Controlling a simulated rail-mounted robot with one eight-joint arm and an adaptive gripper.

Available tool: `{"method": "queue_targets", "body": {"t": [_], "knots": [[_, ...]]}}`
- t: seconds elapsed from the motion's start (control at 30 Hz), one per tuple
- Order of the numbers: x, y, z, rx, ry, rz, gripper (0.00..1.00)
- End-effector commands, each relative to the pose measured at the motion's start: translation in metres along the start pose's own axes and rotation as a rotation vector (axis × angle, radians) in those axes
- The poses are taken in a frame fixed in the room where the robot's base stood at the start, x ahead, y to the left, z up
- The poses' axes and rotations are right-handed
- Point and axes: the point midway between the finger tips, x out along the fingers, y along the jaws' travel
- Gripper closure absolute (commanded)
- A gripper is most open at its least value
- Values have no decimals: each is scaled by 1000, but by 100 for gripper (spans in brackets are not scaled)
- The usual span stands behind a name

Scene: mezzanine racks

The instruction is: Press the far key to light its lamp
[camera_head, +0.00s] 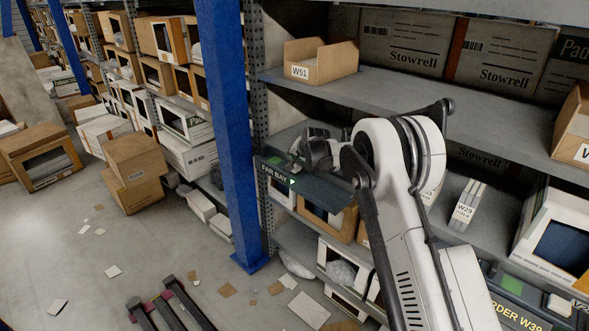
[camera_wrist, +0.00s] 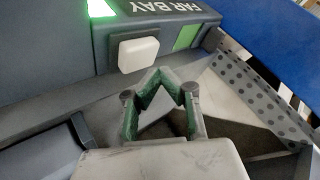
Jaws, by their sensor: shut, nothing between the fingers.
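The far key is a white, rounded block (camera_wrist: 138,54) on the dark FAR BAY housing (camera_wrist: 165,28) in the wrist view. A dull green panel (camera_wrist: 187,37) sits beside it, and a bright green patch (camera_wrist: 100,8) glows at the top edge. I cannot tell which of them is the lamp. My gripper (camera_wrist: 160,84) is shut and empty, its tips just below and right of the key in the picture; whether they touch it is unclear. In the head view my gripper (camera_head: 318,148) is over the FAR BAY panel (camera_head: 312,188), with its green arrow, and hides the key.
A perforated rack post (camera_wrist: 255,88) and a blue upright (camera_head: 226,130) stand close to the gripper. A grey shelf (camera_head: 440,105) with boxes lies above and behind the arm. Another panel, reading ORDER W39 (camera_head: 515,311), with a white key (camera_head: 559,305), is at the lower right.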

Motion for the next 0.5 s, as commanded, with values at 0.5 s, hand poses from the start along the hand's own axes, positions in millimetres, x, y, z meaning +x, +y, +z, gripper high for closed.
{"method": "queue_targets", "body": {"t": [0.5], "knots": [[-14, -10, -10, 0, 0, 0, 100]]}}
